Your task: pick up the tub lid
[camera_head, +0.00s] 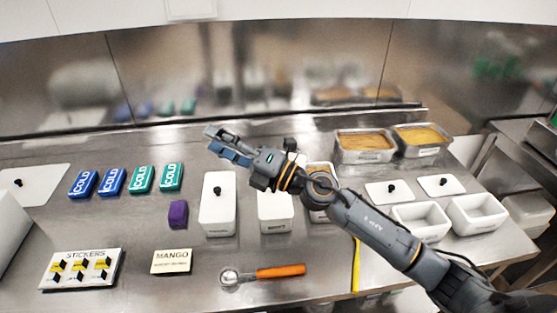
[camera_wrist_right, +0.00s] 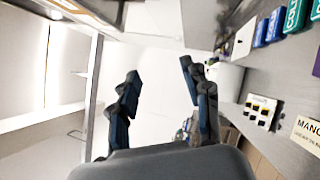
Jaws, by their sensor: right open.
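Several white lids with black knobs are in the head view. Two flat lids (camera_head: 388,200) (camera_head: 440,191) lie at the right, behind two open empty white tubs (camera_head: 423,234) (camera_head: 478,226). A lid (camera_head: 216,202) with a knob sits on a closed white tub left of centre. A larger white lid or board (camera_head: 40,178) with a black knob lies at the far left. My right gripper (camera_head: 222,145) is open and empty above the back of the counter; its two fingers also show in the wrist view (camera_wrist_right: 160,80). My right arm partly hides the middle tubs.
Blue and green cold packs (camera_head: 112,182), a purple block (camera_head: 178,214), a MANGO card (camera_head: 171,262), a stickers tray (camera_head: 81,269) and an orange-handled scoop (camera_head: 280,271) lie on the counter. Steel pans of orange food (camera_head: 365,157) stand at the back right.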

